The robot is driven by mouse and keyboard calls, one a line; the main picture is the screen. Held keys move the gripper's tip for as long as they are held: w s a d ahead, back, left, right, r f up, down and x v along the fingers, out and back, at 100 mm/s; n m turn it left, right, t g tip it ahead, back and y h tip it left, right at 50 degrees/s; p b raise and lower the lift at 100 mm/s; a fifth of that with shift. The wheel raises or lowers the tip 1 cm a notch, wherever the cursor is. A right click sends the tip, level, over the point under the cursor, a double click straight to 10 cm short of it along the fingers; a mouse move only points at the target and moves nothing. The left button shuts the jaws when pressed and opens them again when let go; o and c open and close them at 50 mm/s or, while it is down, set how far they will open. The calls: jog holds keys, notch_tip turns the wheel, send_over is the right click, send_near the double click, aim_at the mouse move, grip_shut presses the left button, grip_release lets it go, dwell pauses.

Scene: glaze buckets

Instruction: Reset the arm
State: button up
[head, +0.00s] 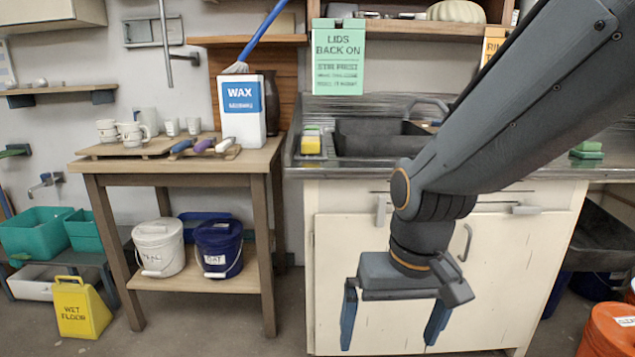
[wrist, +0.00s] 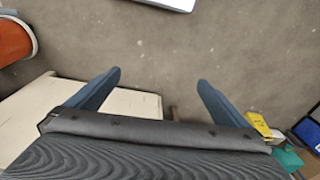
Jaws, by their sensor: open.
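My gripper (head: 392,325) hangs at the end of my arm in front of the cream sink cabinet (head: 340,270) in the head view. Its two blue fingers point down and stand wide apart, with nothing between them. In the wrist view my gripper (wrist: 160,85) is also open and empty over the bare grey floor (wrist: 170,50). My arm reaches in from the upper right and hides part of the sink counter and cabinet.
A wooden table (head: 180,165) at left holds cups and a WAX container (head: 241,112). White (head: 158,250) and blue (head: 218,252) buckets stand on its lower shelf. A yellow wet-floor sign (head: 80,308) stands at left, and an orange bucket (head: 608,332) at lower right.

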jog(key=s+d+r+m+g+p, duration=0.1)
jog(key=s+d+r+p, duration=0.3)
jog(key=d+r+p, duration=0.4)
jog(key=p, duration=0.6)
jog(key=shift+h, duration=0.4)
